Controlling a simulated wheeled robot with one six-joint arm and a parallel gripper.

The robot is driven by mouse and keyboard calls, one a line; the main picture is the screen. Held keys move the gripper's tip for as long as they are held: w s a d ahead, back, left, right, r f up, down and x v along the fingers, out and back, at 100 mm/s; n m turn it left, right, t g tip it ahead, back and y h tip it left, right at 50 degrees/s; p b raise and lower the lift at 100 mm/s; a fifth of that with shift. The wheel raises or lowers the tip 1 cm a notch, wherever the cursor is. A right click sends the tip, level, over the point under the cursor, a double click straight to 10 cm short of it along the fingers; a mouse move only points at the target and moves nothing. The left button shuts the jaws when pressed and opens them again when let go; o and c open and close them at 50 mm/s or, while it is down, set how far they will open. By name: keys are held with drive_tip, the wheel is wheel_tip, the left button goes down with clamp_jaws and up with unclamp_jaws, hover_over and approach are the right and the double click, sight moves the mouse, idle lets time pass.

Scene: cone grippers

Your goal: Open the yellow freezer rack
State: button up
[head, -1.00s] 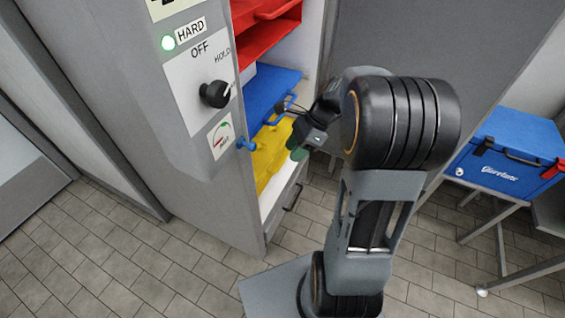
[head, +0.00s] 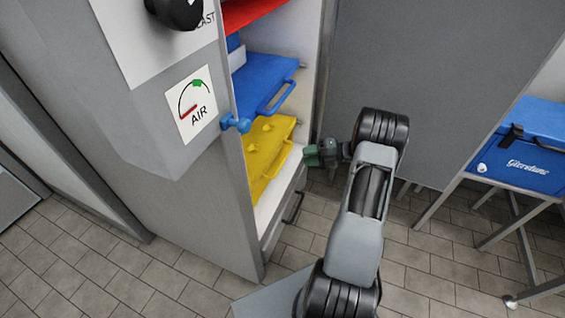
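The yellow freezer rack (head: 262,150) sits inside the grey freezer, below the blue rack (head: 262,82). Its yellow handle (head: 280,160) runs along its front edge. My gripper (head: 311,156) is just to the right of the yellow handle, with green fingertips pointing left toward it. A small gap seems to lie between them. The fingers are small and seen from the side, so I cannot tell whether they are open or shut.
A red rack (head: 250,12) is above the blue one. The open freezer door (head: 415,80) stands at the right. A grey drawer with a dark handle (head: 293,207) is below. A blue cool box (head: 525,150) stands on a metal frame at far right. Tiled floor is clear in front.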

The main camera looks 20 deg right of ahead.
sight(284, 158)
drive_tip(key=b+x, duration=0.2)
drive_tip(key=x, duration=0.7)
drive_tip(key=shift+a, duration=0.1)
clamp_jaws()
idle(0.4)
